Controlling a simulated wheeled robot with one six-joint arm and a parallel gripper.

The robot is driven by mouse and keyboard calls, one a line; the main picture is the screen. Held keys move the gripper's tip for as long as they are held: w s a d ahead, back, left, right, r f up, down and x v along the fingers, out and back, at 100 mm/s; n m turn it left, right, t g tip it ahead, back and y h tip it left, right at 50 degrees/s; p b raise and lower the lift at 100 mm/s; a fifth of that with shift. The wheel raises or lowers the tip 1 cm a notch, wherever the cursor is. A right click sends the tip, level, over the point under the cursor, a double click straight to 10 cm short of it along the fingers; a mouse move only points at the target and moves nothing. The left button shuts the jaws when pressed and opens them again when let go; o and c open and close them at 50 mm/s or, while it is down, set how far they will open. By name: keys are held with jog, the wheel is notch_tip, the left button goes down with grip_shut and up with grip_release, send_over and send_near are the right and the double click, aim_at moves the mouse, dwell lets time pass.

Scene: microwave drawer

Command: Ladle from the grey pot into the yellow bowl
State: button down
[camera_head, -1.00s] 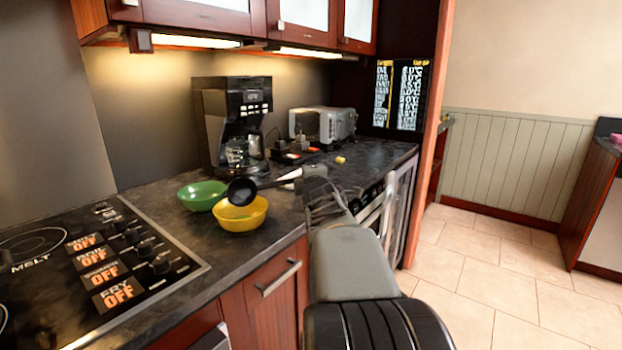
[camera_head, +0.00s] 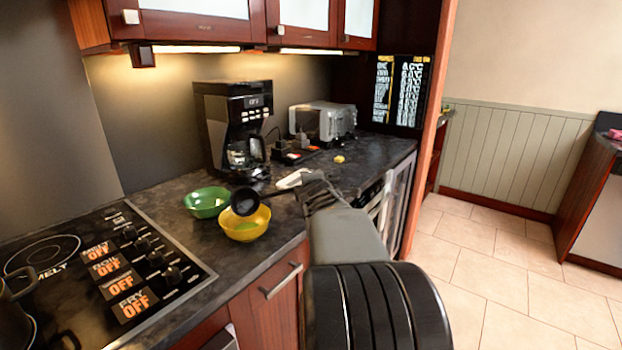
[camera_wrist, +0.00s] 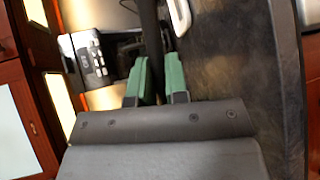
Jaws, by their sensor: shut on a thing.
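The black ladle (camera_head: 245,201) has its scoop over the yellow bowl (camera_head: 247,231), tipped and overlapping the bowl's back rim. Whether it touches the rim cannot be told. A small greenish patch shows inside the yellow bowl. My gripper (camera_head: 308,190) is to the right of the bowl, above the counter. In the wrist view its green fingers (camera_wrist: 158,78) are shut on the dark ladle handle (camera_wrist: 150,35). A dark pot (camera_head: 12,322) is cut off at the lower left, on the stove; its inside is hidden.
A green bowl (camera_head: 205,203) stands left of the yellow one, close to it. A coffee maker (camera_head: 235,130) and a toaster (camera_head: 322,119) stand behind. A white object (camera_head: 291,180) lies near my gripper. The stove (camera_head: 110,265) fills the left front.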

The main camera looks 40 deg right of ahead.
jog(key=shift+r+n+g+y+p, duration=0.3)
jog(key=shift+g+p, duration=0.5)
jog(key=shift+p, duration=1.85)
jog(key=shift+r+n+g+y+p, duration=0.15)
jog(key=shift+g+y+p, duration=0.45)
jog(key=shift+p, duration=2.1)
jog(key=shift+r+n+g+y+p, duration=0.2)
jog(key=shift+g+p, duration=0.8)
jog(key=shift+p, duration=1.65)
jog(key=g+p, duration=0.2)
jog(key=p, duration=0.5)
jog(key=r+n+g+y+p, duration=0.1)
jog(key=g+p, duration=0.1)
jog(key=p, duration=0.5)
jog(key=shift+g+p, duration=0.35)
jog(key=shift+g, duration=0.05)
jog(key=shift+f+n+g+y+b, duration=0.3)
jog(key=shift+g+b, duration=0.2)
jog(key=shift+b, duration=0.3)
jog(key=shift+r+g+p, duration=0.4)
jog(key=shift+g+p, duration=0.1)
jog(key=shift+g+y, duration=0.3)
jog(key=shift+g, duration=0.3)
jog(key=shift+n, duration=0.25)
